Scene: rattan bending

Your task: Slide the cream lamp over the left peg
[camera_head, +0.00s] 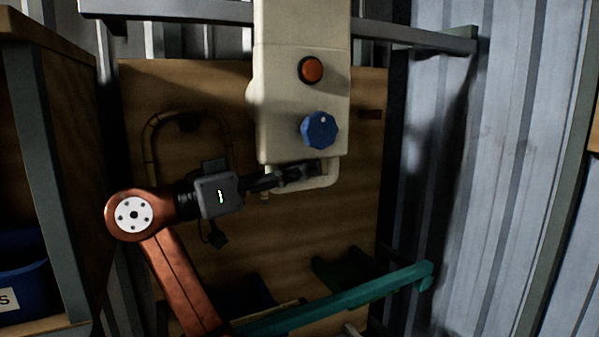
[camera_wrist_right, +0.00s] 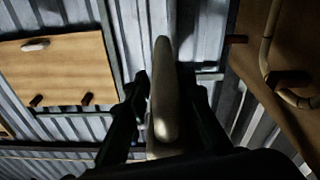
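A large cream housing (camera_head: 300,105) with a red-orange button and a blue knob fills the top middle of the head view. I cannot tell for sure that it is the lamp. A bent cream bar (camera_head: 325,183) shows at its lower end. My right gripper (camera_head: 305,175) reaches this bar from the left. In the right wrist view a rounded cream piece (camera_wrist_right: 164,100) lies between the dark fingers of my right gripper (camera_wrist_right: 168,95); firm contact is not clear. A dark left peg (camera_head: 187,123) is on the wooden board, inside a rattan loop (camera_head: 150,140). My left gripper is out of view.
A teal bar (camera_head: 350,297) crosses the lower right. A shelf with a blue bin (camera_head: 25,285) is at left. Grey corrugated wall (camera_head: 510,130) lies to the right.

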